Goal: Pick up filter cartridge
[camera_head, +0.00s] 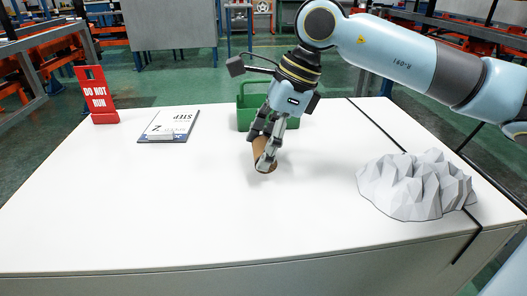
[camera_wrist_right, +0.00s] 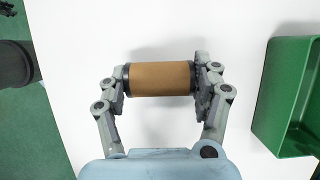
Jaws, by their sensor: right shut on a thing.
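The filter cartridge is a tan cylinder with dark end caps. In the right wrist view the filter cartridge (camera_wrist_right: 160,78) lies crosswise between the two fingers of my right gripper (camera_wrist_right: 160,80), with a finger pressed on each end. In the head view the cartridge (camera_head: 259,149) is partly hidden behind the fingers of my right gripper (camera_head: 265,155). It is at or just above the white table (camera_head: 180,215); I cannot tell if it touches. My left gripper is not in view.
A green open bin (camera_head: 246,104) stands behind the gripper and also shows in the right wrist view (camera_wrist_right: 290,95). A grey faceted rock-like block (camera_head: 415,187) is at the right. A booklet (camera_head: 169,125) and a red sign (camera_head: 97,96) are at the back left. The front table is clear.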

